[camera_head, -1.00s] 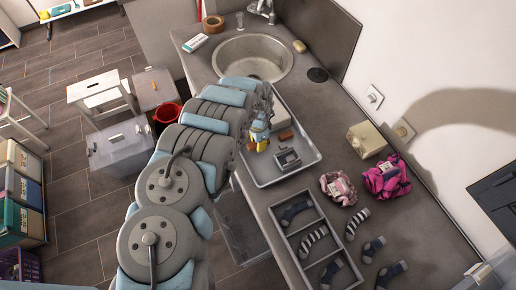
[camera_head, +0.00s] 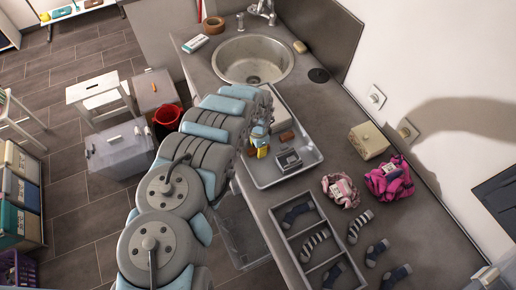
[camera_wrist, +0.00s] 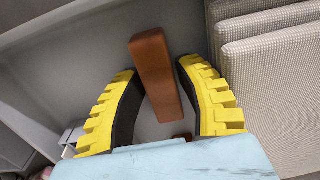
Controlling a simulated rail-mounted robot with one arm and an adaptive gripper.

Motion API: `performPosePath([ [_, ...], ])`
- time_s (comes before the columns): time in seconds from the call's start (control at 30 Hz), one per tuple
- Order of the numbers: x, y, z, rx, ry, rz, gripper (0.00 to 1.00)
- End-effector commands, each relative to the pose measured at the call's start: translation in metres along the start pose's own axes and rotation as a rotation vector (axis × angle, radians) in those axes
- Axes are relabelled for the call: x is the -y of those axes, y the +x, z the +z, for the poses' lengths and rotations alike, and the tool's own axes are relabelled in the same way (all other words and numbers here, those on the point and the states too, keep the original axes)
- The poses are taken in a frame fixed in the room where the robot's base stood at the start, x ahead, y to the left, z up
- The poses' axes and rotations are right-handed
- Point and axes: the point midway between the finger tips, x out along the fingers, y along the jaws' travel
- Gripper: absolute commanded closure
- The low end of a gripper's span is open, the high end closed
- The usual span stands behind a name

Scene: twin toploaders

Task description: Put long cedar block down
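A long reddish-brown block (camera_wrist: 155,68) lies between the two yellow-padded fingers of my gripper (camera_wrist: 157,68) in the wrist view. Narrow gaps show between the block and both fingertips, so the gripper looks open around it. A smaller brown piece (camera_wrist: 183,136) shows partly below, near the gripper's base. In the head view, my gripper (camera_head: 261,147) is low over the metal tray (camera_head: 265,180), largely covered by my arm. A brown block (camera_head: 286,136) shows just right of it in the tray. I cannot tell whether the long block rests fully on the surface.
A grey metal item (camera_head: 288,160) sits in the tray near my gripper. The sink (camera_head: 253,60) is behind. A divided sock box (camera_head: 311,236), loose socks, pink cloths (camera_head: 389,181) and a beige box (camera_head: 368,141) occupy the counter at right. Grey textured slabs (camera_wrist: 270,60) stand close at right in the wrist view.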

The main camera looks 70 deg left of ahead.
Motion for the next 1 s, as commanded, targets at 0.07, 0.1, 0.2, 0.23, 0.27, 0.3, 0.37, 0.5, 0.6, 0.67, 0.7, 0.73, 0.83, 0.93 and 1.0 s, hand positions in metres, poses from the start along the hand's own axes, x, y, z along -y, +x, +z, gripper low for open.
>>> performPosePath([
  [0.07,0.0,-0.003,0.0,0.0,0.0,0.0,0.65],
  [0.1,0.0,-0.005,0.0,0.0,0.0,0.0,0.65],
  [0.2,0.001,-0.009,-0.001,-0.001,0.0,-0.001,0.65],
  [0.23,0.001,-0.012,-0.001,-0.001,0.001,-0.002,0.65],
  [0.27,0.002,-0.014,-0.001,-0.001,0.001,-0.003,0.65],
  [0.3,0.002,-0.018,-0.001,-0.002,0.002,-0.004,0.65],
  [0.37,0.002,-0.023,-0.001,-0.002,0.001,-0.003,0.65],
  [0.5,0.001,-0.035,0.0,0.002,0.001,-0.001,0.65],
  [0.6,0.002,-0.046,-0.001,0.0,0.001,-0.003,0.65],
  [0.67,0.001,-0.051,0.0,0.001,0.0,-0.001,0.65],
  [0.7,0.0,-0.055,0.0,0.001,0.0,0.0,0.65],
  [0.73,0.0,-0.058,0.001,0.002,0.0,0.0,0.65],
  [0.83,0.001,-0.069,0.0,0.001,0.0,-0.001,0.65],
  [0.93,0.001,-0.079,0.0,0.001,0.001,-0.002,0.65],
  [1.0,0.001,-0.086,0.0,0.0,0.0,-0.001,0.65],
])
